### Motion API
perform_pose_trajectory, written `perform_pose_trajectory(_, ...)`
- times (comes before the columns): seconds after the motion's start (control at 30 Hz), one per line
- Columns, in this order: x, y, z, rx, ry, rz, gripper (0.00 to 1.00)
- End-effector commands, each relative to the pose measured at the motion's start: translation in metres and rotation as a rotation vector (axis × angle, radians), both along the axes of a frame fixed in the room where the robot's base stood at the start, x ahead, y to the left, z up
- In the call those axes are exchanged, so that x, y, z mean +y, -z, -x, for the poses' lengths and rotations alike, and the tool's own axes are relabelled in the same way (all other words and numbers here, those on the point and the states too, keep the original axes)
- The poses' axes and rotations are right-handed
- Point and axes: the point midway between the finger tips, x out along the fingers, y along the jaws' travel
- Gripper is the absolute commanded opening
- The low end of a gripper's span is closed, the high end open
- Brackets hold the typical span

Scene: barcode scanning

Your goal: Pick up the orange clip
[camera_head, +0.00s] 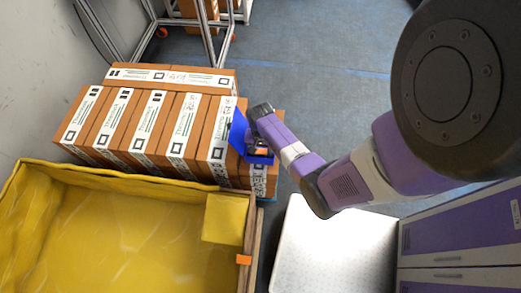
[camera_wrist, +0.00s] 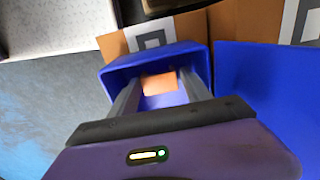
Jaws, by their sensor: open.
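A small flat orange piece, which looks like the orange clip (camera_wrist: 159,83), lies inside a small blue bin (camera_wrist: 120,68) in the wrist view. My gripper (camera_wrist: 160,92) reaches into the bin with its two fingers apart, one on each side of the orange piece. Whether the fingers touch it cannot be told. In the head view my gripper (camera_head: 257,145) is at the blue bin (camera_head: 238,131), and a bit of orange (camera_head: 261,151) shows there. Another orange clip-like piece (camera_head: 243,260) sits on the right rim of the yellow container.
Several brown boxes (camera_head: 150,118) with white labels stand left of and behind the blue bin. A large yellow container (camera_head: 120,240) is in front of them. A white surface (camera_head: 335,250) and purple cabinets (camera_head: 455,240) are at the right. Open floor (camera_head: 310,90) lies beyond.

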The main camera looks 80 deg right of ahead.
Motion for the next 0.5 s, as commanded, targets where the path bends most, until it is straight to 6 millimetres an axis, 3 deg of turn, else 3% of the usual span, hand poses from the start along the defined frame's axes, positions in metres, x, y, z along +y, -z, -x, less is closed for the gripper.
perform_pose_trajectory(0.2, 0.0003, 0.0008, 0.0001, 0.000, 0.000, 0.000, 0.56)
perform_pose_trajectory(0.47, 0.0003, 0.0007, 0.0001, 0.000, 0.000, 0.000, 0.07)
perform_pose_trajectory(0.5, 0.0003, 0.0006, 0.0001, 0.000, 0.000, 0.000, 0.07)
